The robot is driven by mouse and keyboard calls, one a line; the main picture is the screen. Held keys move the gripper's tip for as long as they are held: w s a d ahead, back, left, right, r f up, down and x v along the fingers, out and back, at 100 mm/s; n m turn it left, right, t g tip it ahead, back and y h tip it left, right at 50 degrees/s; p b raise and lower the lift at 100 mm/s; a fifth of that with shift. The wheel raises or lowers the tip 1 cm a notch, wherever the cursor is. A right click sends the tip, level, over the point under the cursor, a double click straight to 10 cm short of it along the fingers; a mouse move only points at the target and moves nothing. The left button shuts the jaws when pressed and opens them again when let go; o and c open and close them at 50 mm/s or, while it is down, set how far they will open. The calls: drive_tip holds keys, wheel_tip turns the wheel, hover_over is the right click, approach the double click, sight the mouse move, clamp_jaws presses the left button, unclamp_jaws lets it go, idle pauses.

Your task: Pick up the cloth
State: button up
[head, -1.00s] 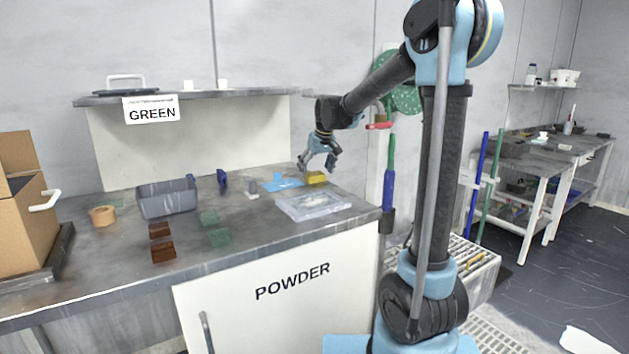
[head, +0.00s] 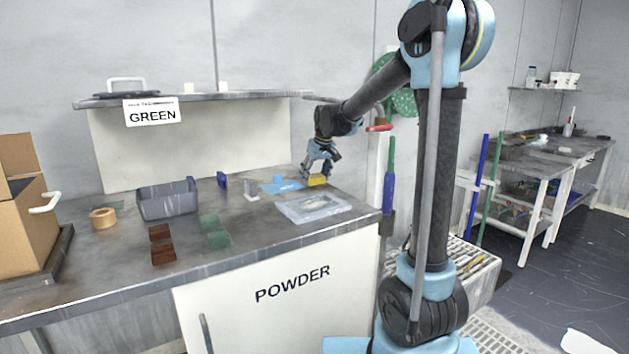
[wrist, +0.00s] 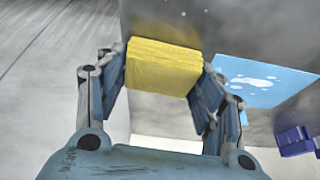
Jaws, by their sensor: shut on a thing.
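The cloth (wrist: 162,67) is a folded yellow block with layered edges in the wrist view. It also shows as a small yellow patch (head: 317,180) near the back right of the grey bench in the head view. My gripper (wrist: 160,85) has a finger on each side of the cloth and is shut on it. In the head view my gripper (head: 317,171) points down over the cloth, at bench level. I cannot tell any gap between the cloth and the bench top.
A light blue sheet (head: 281,186) with white spots lies left of the cloth. A clear flat tray (head: 313,208) lies in front. A grey bin (head: 167,200), brown blocks (head: 162,245) and green pieces (head: 215,232) stand further left. The bench's right edge is close to the cloth.

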sight(315, 176)
wheel_tip(315, 176, up, 10)
idle(0.6)
drive_tip(key=shift+s, duration=0.1)
drive_tip(key=shift+c, duration=0.3)
